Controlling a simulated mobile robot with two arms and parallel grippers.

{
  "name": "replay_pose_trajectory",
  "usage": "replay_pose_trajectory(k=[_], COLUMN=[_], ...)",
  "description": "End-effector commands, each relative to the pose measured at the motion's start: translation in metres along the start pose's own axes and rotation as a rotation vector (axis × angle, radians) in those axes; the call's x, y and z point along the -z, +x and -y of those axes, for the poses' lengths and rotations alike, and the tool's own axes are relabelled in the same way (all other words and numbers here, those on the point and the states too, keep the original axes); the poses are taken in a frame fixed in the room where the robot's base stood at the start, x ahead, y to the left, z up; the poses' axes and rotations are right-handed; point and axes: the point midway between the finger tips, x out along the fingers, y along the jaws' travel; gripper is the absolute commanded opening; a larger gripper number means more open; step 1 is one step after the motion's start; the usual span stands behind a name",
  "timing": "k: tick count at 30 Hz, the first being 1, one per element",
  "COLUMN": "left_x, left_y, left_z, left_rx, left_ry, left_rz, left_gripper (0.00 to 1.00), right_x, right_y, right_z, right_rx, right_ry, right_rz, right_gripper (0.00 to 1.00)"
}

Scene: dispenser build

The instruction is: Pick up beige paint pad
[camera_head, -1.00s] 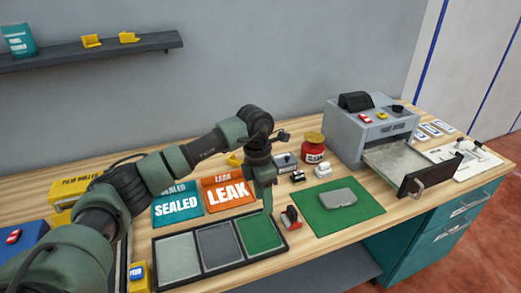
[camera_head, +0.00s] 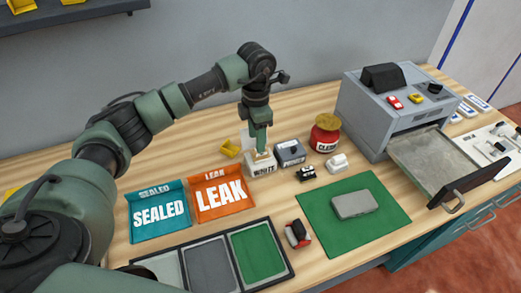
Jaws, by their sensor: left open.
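A small beige block with dark lettering (camera_head: 260,166), the most beige pad-like thing I see, stands on the wooden bench behind the orange LEAK tray. I cannot tell for sure that it is the paint pad. My left gripper (camera_head: 260,149) points down right over it, with its tips at the block's top. The gripper is open; its fingers look narrow from this side, and whether they touch the block is hard to tell. The gripper hides part of the block and what is behind it. My right gripper is not in view.
A grey box (camera_head: 291,153) and a red jar (camera_head: 325,134) stand close to the right. A yellow piece (camera_head: 229,149) lies just left. The SEALED tray (camera_head: 158,212) and LEAK tray (camera_head: 221,194) lie in front. A grey block (camera_head: 354,204) rests on a green mat (camera_head: 380,230).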

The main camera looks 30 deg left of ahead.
Motion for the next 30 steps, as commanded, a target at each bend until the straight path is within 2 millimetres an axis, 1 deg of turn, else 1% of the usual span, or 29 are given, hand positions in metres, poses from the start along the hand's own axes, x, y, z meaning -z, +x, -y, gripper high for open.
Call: replay_pose_trajectory(k=[5,8,12,15,21,22,23,24,26,27,30], left_x=[-0.002,-0.005,-0.006,-0.006,-0.007,-0.007,-0.007,-0.007,-0.007,-0.006,-0.007], left_y=[0.019,0.035,0.054,0.059,0.060,0.060,0.060,0.060,0.060,0.060,0.060], left_z=[0.001,0.002,0.002,0.001,0.001,0.001,0.001,0.001,0.001,0.001,0.001], left_rx=[0.003,0.004,0.002,0.000,-0.001,-0.001,-0.001,-0.001,-0.001,-0.001,-0.001], left_ry=[-0.001,-0.001,-0.001,0.000,0.000,0.000,0.000,0.000,0.000,0.000,0.000], left_rz=[-0.004,-0.004,-0.002,0.000,0.000,0.000,0.000,0.000,0.000,0.000,0.001], left_gripper=[0.47,0.47,0.47,0.47,0.47,0.42,0.33,0.22,0.06,0.00,0.00], right_x=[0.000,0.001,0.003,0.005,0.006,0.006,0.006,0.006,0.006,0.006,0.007], right_y=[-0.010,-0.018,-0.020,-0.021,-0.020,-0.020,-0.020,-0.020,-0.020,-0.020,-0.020], right_z=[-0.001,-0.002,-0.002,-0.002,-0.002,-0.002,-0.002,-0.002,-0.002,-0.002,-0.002], right_rx=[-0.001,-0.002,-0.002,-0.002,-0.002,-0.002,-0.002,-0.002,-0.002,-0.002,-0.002], right_ry=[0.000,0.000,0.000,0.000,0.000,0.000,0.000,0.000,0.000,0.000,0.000], right_rz=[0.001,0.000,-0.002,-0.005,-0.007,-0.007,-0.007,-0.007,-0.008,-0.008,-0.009], right_gripper=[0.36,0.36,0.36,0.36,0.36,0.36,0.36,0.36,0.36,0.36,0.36])
